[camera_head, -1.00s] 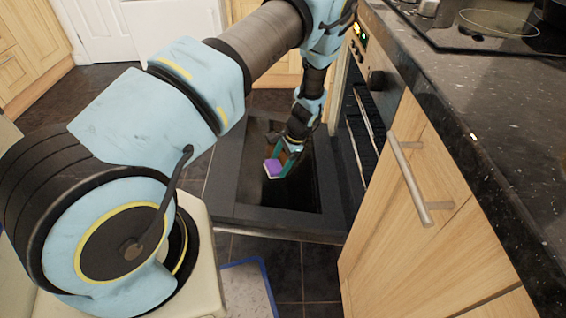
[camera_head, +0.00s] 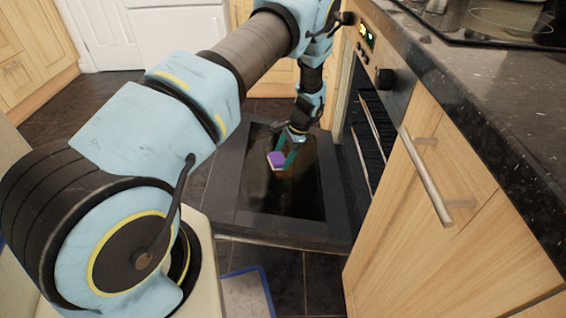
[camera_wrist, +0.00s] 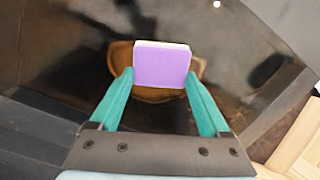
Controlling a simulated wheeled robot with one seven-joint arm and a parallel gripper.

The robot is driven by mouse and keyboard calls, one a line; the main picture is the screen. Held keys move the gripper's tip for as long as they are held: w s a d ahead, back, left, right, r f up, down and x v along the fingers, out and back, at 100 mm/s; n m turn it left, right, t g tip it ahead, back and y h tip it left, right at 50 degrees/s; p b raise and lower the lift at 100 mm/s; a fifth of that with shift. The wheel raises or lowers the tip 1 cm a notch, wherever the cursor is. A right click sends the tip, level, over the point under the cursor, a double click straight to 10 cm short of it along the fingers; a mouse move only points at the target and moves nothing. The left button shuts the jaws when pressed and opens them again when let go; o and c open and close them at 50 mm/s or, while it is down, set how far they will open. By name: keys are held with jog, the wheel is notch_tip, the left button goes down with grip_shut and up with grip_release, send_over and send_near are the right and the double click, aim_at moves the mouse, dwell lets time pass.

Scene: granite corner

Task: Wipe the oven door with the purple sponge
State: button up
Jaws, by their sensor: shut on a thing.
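The oven door (camera_head: 250,208) is folded down flat, with a dark glass panel in a grey frame. My gripper (camera_head: 283,157) is over the glass and shut on the purple sponge (camera_head: 276,160). In the wrist view the sponge (camera_wrist: 162,65) has a purple face and a pale edge, and the teal fingers of my gripper (camera_wrist: 160,85) press its two sides. A brown patch (camera_wrist: 150,92) shows on the glass behind the sponge. I cannot tell whether the sponge touches the glass.
The open oven (camera_head: 372,130) with its racks is right of the door. A wooden cabinet with a metal handle (camera_head: 425,175) and a dark granite counter (camera_head: 500,110) stand at the right. A blue-edged tray or mat (camera_head: 247,292) lies on the tiled floor in front.

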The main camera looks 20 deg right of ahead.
jog(key=shift+w+d+f+b, duration=0.1)
jog(key=shift+w+d+b, duration=0.2)
jog(key=shift+w+b, duration=0.65)
jog(key=shift+w+d+f+b, duration=0.15)
jog(key=shift+w+d+b, duration=0.15)
jog(key=shift+w+b, duration=0.6)
jog(key=shift+w+d+f+b, duration=0.1)
jog(key=shift+w+d+b, duration=0.3)
jog(key=shift+w, duration=0.9)
jog(key=shift+w+d+r+b, duration=0.1)
jog(key=shift+w+r+b, duration=0.05)
jog(key=shift+w+b, duration=0.4)
jog(key=shift+r, duration=0.1)
jog(key=shift+p+v, duration=1.6)
jog(key=shift+v, duration=1.35)
jog(key=p+v, duration=0.1)
jog(key=v, duration=0.2)
